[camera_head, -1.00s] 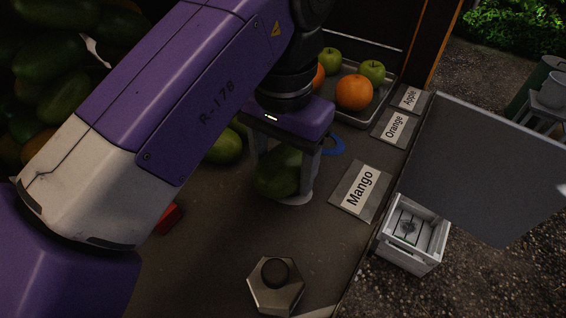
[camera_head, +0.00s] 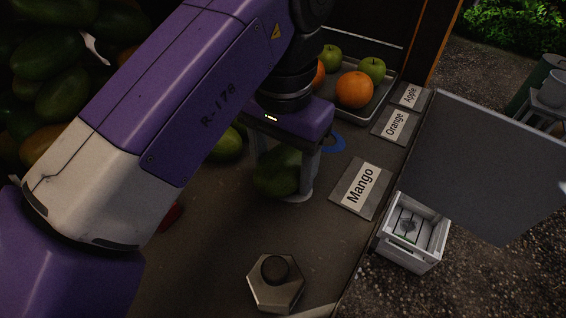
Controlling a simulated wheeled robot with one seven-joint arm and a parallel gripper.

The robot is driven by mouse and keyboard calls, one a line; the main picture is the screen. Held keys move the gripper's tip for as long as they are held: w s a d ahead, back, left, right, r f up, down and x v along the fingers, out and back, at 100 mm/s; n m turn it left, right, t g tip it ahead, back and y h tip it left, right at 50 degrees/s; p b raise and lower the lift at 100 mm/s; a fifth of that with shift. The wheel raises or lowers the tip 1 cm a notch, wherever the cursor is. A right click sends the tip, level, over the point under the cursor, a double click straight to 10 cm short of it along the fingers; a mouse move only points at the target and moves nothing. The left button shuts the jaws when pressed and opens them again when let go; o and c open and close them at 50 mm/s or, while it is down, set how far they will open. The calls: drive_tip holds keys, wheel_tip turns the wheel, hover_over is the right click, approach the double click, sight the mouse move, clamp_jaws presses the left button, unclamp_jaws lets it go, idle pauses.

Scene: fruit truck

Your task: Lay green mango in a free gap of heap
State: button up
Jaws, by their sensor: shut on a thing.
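My gripper (camera_head: 284,170) points down over the counter, shut on a green mango (camera_head: 276,176) between its two fingers. The mango is at or just above the counter; I cannot tell whether it touches. A white round piece shows under the right finger. The heap of mangoes (camera_head: 50,55) is at the upper left, with green and some yellowish fruit, partly hidden behind my arm. Another green mango (camera_head: 228,146) lies on the counter just left of my gripper, partly covered by my arm. Gaps in the heap are too dark to make out.
A metal tray (camera_head: 372,118) at the back holds oranges and green apples. Mango (camera_head: 361,187), Orange (camera_head: 396,126) and Apple (camera_head: 410,96) cards lie along the right edge. A hexagonal metal object (camera_head: 276,295) stands in front. A red thing (camera_head: 170,217) shows beside my arm. The front counter is mostly clear.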

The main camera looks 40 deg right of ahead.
drive_tip(key=shift+f, duration=0.1)
drive_tip(key=o, duration=1.1)
wheel_tip(320, 180, up, 6)
drive_tip(key=p, duration=0.6)
drive_tip(key=shift+d, duration=0.1)
idle(0.5)
